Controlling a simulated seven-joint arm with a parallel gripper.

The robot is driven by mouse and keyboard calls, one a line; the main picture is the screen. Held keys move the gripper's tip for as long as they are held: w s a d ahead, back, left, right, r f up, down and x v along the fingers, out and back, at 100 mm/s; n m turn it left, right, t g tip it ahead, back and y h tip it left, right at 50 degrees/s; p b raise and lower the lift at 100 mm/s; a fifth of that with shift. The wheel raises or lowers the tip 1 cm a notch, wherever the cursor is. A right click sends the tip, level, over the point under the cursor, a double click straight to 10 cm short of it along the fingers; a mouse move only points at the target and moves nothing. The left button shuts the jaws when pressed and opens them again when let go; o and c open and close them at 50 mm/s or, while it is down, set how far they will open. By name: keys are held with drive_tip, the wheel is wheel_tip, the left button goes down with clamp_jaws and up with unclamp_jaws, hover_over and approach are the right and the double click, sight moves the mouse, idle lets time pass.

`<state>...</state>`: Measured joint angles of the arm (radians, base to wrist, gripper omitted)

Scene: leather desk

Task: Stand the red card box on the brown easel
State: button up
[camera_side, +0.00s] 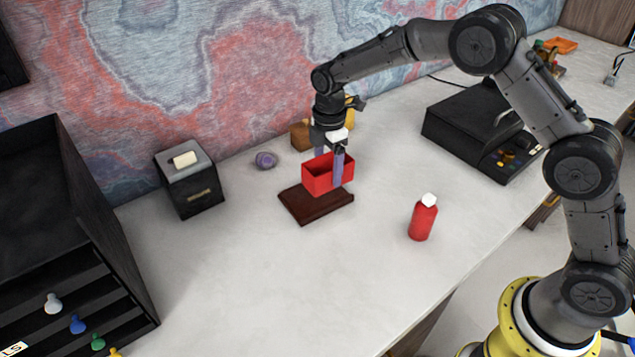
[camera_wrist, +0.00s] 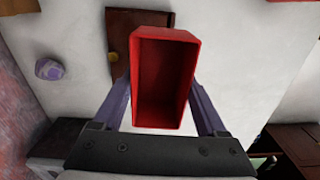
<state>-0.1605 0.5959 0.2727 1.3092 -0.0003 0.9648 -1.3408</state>
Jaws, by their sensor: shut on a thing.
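The red card box (camera_side: 318,177) is an open-topped red box. My gripper (camera_side: 331,170) is shut on it, with one purple finger on each side. In the wrist view the box (camera_wrist: 163,83) sits between the two fingers of my gripper (camera_wrist: 162,100), its empty inside facing the camera. The brown easel (camera_side: 303,208) lies low on the desk, directly below the box in the side view. Part of the easel (camera_wrist: 119,38) shows beyond the box in the wrist view; the rest is hidden behind it. I cannot tell whether the box touches the easel.
A red bottle with a white cap (camera_side: 423,219) stands to the right. A dark grey box (camera_side: 190,180) and a purple round object (camera_side: 266,160) are to the left. A black machine (camera_side: 478,128) stands at the back right. The front of the desk is clear.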

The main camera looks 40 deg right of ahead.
sight(318, 173)
drive_tip(key=w+f, duration=0.3)
drive_tip(key=shift+w+a+f, duration=0.1)
drive_tip(key=shift+a+f, duration=0.15)
drive_tip(key=shift+f, duration=0.05)
drive_tip(key=shift+w+f, duration=0.1)
drive_tip(key=shift+f, duration=1.55)
drive_tip(key=shift+f, duration=0.15)
drive_tip(key=o, duration=1.5)
drive_tip(key=shift+o, duration=0.2)
